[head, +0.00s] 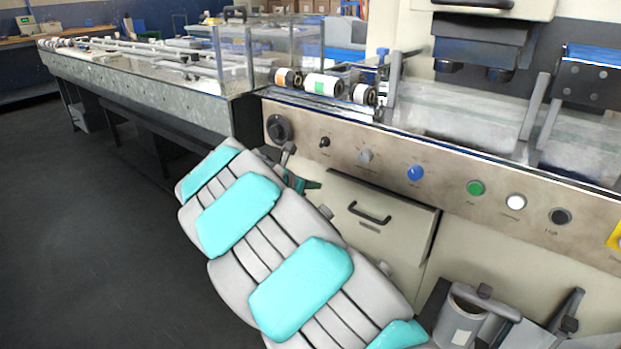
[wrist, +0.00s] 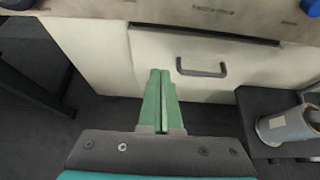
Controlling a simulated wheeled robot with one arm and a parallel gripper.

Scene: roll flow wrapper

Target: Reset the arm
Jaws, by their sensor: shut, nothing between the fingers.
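My gripper (wrist: 160,74) shows in the wrist view with its two green fingers together and nothing between them. It points toward the cream drawer front of the machine, below and left of the black drawer handle (wrist: 201,67). In the head view my arm reaches from the bottom middle up to the left, and the green gripper (head: 313,185) shows only in part behind it, by the left edge of the drawer (head: 375,235). I cannot tell the exact gap between fingertips and machine, but no contact is visible.
The control panel (head: 440,173) with knobs and green, white and black buttons runs above the drawer. A long conveyor (head: 140,85) extends to the left. The dark floor (head: 90,230) at left is clear.

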